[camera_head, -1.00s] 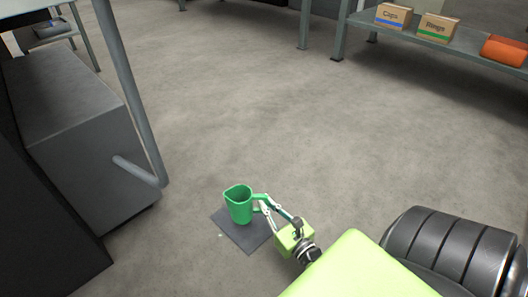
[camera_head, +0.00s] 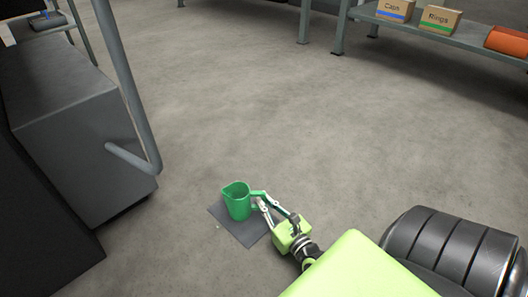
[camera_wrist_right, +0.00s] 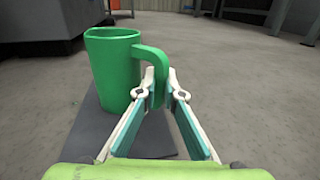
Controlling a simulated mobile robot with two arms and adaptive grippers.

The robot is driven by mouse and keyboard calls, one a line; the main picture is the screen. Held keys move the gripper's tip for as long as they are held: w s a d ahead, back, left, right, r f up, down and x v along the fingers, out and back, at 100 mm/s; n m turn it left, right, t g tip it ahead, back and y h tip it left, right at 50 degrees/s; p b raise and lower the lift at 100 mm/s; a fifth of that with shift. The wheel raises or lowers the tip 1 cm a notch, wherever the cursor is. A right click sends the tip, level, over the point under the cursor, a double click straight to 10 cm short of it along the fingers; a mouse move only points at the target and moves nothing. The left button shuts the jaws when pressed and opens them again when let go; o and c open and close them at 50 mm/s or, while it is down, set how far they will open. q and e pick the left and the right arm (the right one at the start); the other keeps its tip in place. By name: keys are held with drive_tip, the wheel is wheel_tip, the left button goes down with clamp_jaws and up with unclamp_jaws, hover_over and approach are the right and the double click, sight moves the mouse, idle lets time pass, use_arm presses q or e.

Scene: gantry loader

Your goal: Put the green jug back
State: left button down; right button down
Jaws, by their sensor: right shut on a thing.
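The green jug (camera_head: 238,203) stands upright at the dark square mat (camera_head: 240,231) on the floor; I cannot tell for sure whether its base touches the mat. My right gripper (camera_head: 262,200) is at the jug's right side, shut on its handle. In the right wrist view the jug (camera_wrist_right: 113,70) is at the upper left, and the gripper's fingertips (camera_wrist_right: 160,88) are on both sides of the lower handle. The mat (camera_wrist_right: 100,135) shows below the jug there. My left gripper is not in view.
A grey machine cabinet (camera_head: 75,140) with a tubular rail (camera_head: 132,92) stands to the left. A shelf (camera_head: 465,36) at the back right holds boxes (camera_head: 438,19) and an orange roll (camera_head: 507,41). The floor between is clear.

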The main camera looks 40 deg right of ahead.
drive_tip(key=c, duration=2.2)
unclamp_jaws()
drive_tip(key=shift+o, duration=0.2)
